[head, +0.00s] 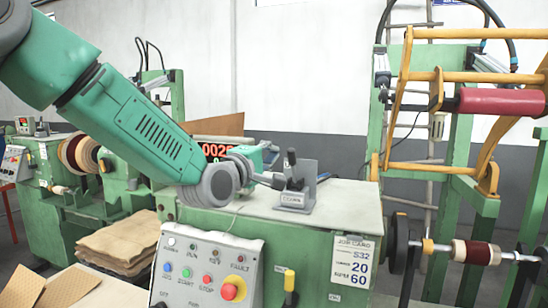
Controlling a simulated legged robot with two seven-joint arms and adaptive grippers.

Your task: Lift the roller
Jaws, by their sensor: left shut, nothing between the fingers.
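A red roller (500,101) lies level at the upper right, within a yellow swing frame (440,77) on a green stand. My left arm reaches in from the upper left. My left gripper (276,181) is shut and empty, over the machine top beside a small grey lever block (296,188) with a black handle. Its tips are at or very near the block; I cannot tell if they touch. The gripper is well left of the roller and lower in the picture. My right gripper is not in view.
A green cabinet (345,225) carries a control panel (205,270) with buttons and a yellow-ringed red knob. A shaft with a dark red and cream spool (475,252) is at the lower right. A ladder stands behind the stand. Brown sheets (120,240) are stacked at left.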

